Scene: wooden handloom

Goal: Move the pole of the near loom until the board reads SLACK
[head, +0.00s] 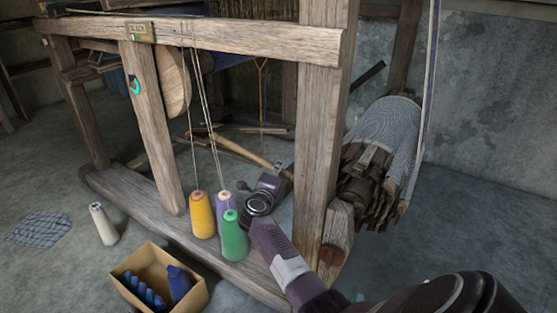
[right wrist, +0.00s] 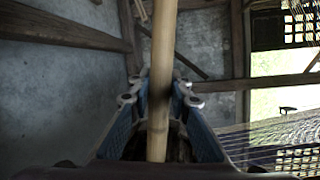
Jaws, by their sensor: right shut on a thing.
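The near loom (head: 318,130) is a heavy frame of weathered wood. The pole (head: 238,147) is a pale round stick slanting low behind the front beam. My right gripper (head: 283,174) reaches in past the right post and is shut on the pole near its right end. In the right wrist view the pole (right wrist: 162,70) runs lengthwise between the two fingers. My left gripper is not in view.
Orange (head: 202,215), purple (head: 224,203) and green (head: 234,236) yarn cones stand close left of my right gripper, with threads rising from them. A cardboard box (head: 197,299) and a white cone (head: 103,224) are on the floor. A cloth roll (head: 385,140) hangs right of the post.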

